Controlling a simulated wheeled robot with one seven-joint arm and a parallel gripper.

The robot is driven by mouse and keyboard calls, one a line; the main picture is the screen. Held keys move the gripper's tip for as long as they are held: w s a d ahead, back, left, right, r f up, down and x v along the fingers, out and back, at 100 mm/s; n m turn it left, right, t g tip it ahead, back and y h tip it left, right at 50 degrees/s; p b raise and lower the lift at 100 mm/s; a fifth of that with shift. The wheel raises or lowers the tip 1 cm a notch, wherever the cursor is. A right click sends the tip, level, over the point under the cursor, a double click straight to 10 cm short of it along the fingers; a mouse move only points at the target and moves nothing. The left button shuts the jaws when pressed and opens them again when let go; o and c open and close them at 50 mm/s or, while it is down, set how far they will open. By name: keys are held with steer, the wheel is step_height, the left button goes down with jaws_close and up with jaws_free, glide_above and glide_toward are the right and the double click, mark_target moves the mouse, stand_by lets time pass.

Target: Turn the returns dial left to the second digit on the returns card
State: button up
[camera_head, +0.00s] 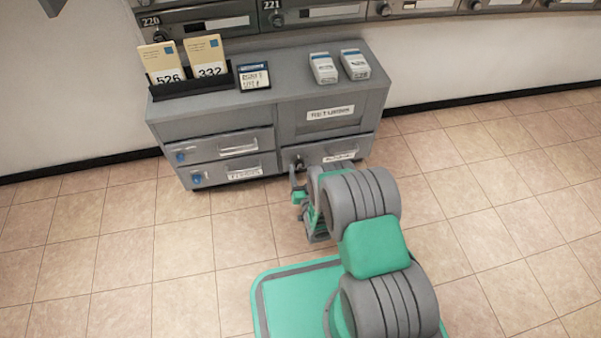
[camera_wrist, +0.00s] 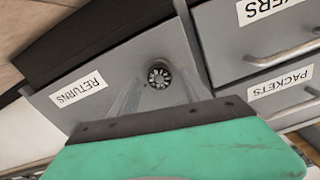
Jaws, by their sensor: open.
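The returns dial (camera_wrist: 159,74) is a small dark round knob with pale marks around its rim, on the grey front beside the RETURNS label (camera_wrist: 78,90) in the wrist view. Its digits are too small to read. In the head view the dial (camera_head: 299,163) is a dark spot on the lower right drawer. The returns card (camera_head: 254,77) stands in a dark frame on the cabinet top; its print is too small to read surely. My gripper (camera_head: 297,183) is open, in front of and below the dial, apparently empty. My wrist's green body hides the lower wrist view.
The grey cabinet (camera_head: 190,129) has left drawers with bar handles (camera_head: 239,148) and blue knobs. A tray of cards numbered 526 (camera_head: 168,76) and 332 (camera_head: 210,71), and two white boxes (camera_head: 323,68) (camera_head: 355,64), stand on top. Tiled floor (camera_head: 480,190) is clear at right.

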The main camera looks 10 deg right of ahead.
steer(key=shift+w, duration=0.2)
steer(key=shift+c, duration=0.6)
jaws_close()
